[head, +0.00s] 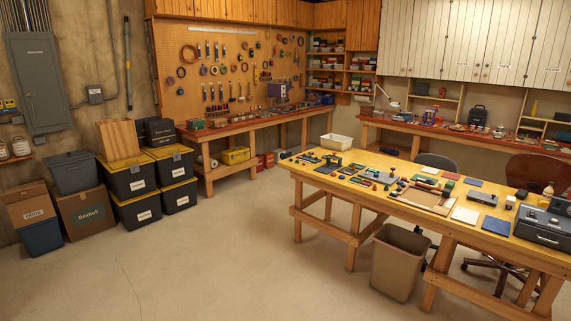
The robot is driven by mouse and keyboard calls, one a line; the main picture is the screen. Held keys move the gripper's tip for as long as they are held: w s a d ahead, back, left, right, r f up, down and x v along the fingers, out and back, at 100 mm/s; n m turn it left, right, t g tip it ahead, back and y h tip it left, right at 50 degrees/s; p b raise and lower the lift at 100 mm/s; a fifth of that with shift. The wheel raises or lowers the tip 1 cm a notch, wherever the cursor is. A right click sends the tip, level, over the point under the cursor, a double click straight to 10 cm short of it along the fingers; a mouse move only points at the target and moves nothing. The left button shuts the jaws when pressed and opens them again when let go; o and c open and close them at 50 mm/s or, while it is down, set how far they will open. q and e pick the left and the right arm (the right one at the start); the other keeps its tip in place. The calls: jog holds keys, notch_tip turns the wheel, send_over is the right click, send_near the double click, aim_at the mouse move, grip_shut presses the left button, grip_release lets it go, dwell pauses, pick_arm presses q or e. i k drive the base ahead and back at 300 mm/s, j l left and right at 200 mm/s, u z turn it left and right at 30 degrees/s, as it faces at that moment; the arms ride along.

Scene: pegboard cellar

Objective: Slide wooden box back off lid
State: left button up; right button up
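A light wooden box (119,140) with vertical grain stands on the yellow lid (125,162) of a black storage bin (132,182), in the stack at the left of the head view. It covers much of the rear of that lid. The front strip of the lid is bare. The box looks upright, and its back side is hidden. Neither of my grippers is in view.
Black yellow-lidded bins (178,196) stand beside and below. Cardboard boxes (86,212) and a grey bin (72,173) are to the left. Open floor (190,265) lies in front. A yellow-topped worktable (345,170) and a waste bin (398,265) are at right.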

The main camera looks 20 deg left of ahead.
aim_at(118, 137)
jog(key=i+j+u, duration=0.15)
jog(key=j+u, duration=0.3)
jog(key=i+j+u, duration=0.25)
jog(key=j+u, duration=0.2)
jog(key=j, duration=0.15)
jog(key=i+j+u, duration=0.6)
jog(key=j+u, duration=0.25)
jog(key=i+j+u, duration=0.4)
jog(key=i, duration=0.7)
jog(key=i+u, duration=0.4)
jog(key=i, duration=1.3)
jog(key=i+l+u, duration=0.15)
jog(key=i, duration=0.45)
jog(key=i+l, duration=0.1)
jog(key=i, duration=0.55)
jog(key=z, duration=1.65)
jog(key=i+l+z, duration=0.25)
jog(key=i, duration=0.6)
jog(key=i+z, duration=0.3)
jog(key=i, duration=0.6)
